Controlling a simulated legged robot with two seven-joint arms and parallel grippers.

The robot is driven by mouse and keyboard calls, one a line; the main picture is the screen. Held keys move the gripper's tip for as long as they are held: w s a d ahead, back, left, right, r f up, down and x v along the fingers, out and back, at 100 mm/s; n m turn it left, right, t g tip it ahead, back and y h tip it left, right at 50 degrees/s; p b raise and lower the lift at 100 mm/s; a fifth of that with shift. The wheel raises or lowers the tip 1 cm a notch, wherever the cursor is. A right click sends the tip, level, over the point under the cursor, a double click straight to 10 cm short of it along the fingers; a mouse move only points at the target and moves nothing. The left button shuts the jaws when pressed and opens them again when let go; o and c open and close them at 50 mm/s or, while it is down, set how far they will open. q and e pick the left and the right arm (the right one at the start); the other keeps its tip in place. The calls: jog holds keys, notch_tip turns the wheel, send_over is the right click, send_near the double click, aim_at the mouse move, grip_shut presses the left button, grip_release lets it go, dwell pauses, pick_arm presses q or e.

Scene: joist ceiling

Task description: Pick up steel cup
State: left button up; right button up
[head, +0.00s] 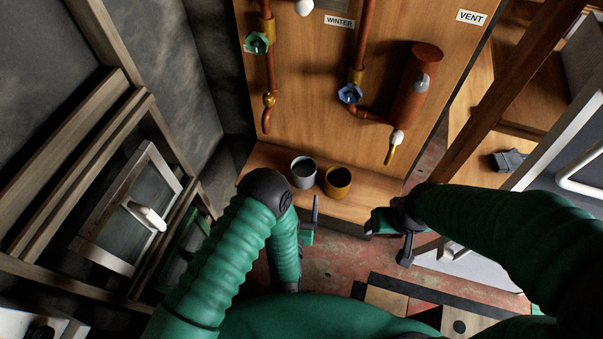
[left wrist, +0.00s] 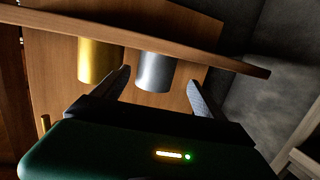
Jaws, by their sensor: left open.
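The steel cup (head: 303,171) is a grey metal cup standing on a wooden ledge (head: 378,196), left of a gold cup (head: 338,181) in the head view. In the left wrist view the steel cup (left wrist: 156,72) shows between the two finger tips, with the gold cup (left wrist: 98,61) to its left. My left gripper (head: 308,217) is open and empty, short of the steel cup; its arm partly hides it in the head view. My right gripper (head: 388,228) is at the right, away from both cups; its jaw opening is unclear.
A wooden panel behind the ledge carries copper pipes, a green valve (head: 257,43), a blue valve (head: 349,94) and a copper cylinder (head: 416,85). A framed window (head: 128,208) stands at the left. Wooden posts and a grey frame are at the right.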

aim_at(303, 174)
pick_arm(q)
jog(key=x, duration=1)
jog(key=shift+w+d+r, duration=0.25)
jog(key=shift+w, duration=0.1)
grip_shut()
jog(key=shift+r, duration=0.15)
